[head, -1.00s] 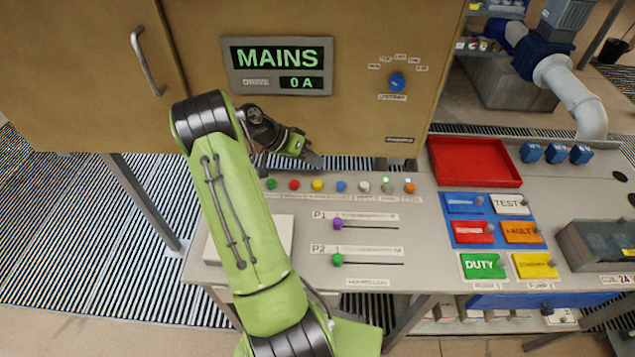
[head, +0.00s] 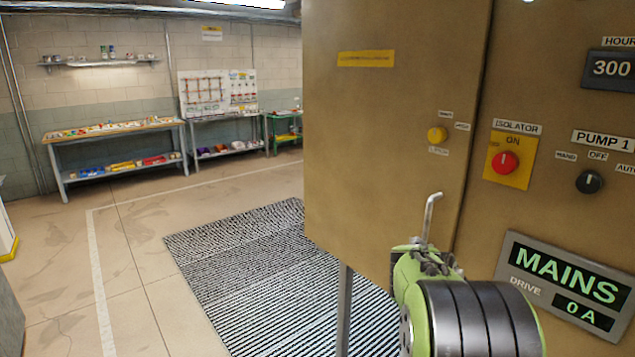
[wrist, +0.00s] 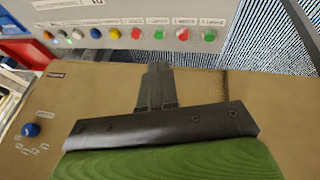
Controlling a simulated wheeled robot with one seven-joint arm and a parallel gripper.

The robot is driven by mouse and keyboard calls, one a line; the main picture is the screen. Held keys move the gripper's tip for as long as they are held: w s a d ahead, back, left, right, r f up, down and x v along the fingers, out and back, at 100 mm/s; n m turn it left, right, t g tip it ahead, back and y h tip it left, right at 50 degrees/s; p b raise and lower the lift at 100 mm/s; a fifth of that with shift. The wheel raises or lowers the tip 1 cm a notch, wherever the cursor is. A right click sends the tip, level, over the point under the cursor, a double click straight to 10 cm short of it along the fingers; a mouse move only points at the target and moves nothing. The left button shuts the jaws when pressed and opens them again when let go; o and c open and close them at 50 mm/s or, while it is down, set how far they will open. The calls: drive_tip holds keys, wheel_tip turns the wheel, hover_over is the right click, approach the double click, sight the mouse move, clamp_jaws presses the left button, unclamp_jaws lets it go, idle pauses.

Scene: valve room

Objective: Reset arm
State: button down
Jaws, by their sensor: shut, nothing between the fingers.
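My gripper (wrist: 158,72) shows in the wrist view, its dark fingers together and nothing between them. It points toward the top of that picture, in front of the brown cabinet and just short of the row of coloured buttons. In the head view only part of my green and black arm shows at the lower right, in front of the cabinet (head: 395,140); I cannot make out the fingers there.
A metal door handle (head: 431,215) stands close behind my arm. The MAINS display (head: 568,288), red isolator knob (head: 505,162) and pump selector (head: 589,182) are on the cabinet. A grey console (wrist: 120,35) carries the buttons. Open floor with a striped mat (head: 265,265) lies left.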

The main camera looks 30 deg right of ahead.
drive_tip(key=a+r+n+t+y, duration=0.1)
drive_tip(key=a+r+n+t, duration=0.25)
drive_tip(key=a, duration=0.55)
drive_tip(key=a+r+n+t+y, duration=0.1)
drive_tip(key=a+r+n+t, duration=0.3)
drive_tip(key=a, duration=0.6)
drive_tip(key=s+a+f+n+y, duration=0.2)
drive_tip(key=s+a+n, duration=0.4)
drive_tip(key=a, duration=0.4)
drive_tip(key=shift+s+n+y, duration=0.35)
drive_tip(key=shift+s+y, duration=0.05)
drive_tip(key=shift+s, duration=0.45)
drive_tip(key=shift+a+f+g, duration=0.1)
drive_tip(key=shift+a+g, duration=0.05)
drive_tip(key=shift+g, duration=0.1)
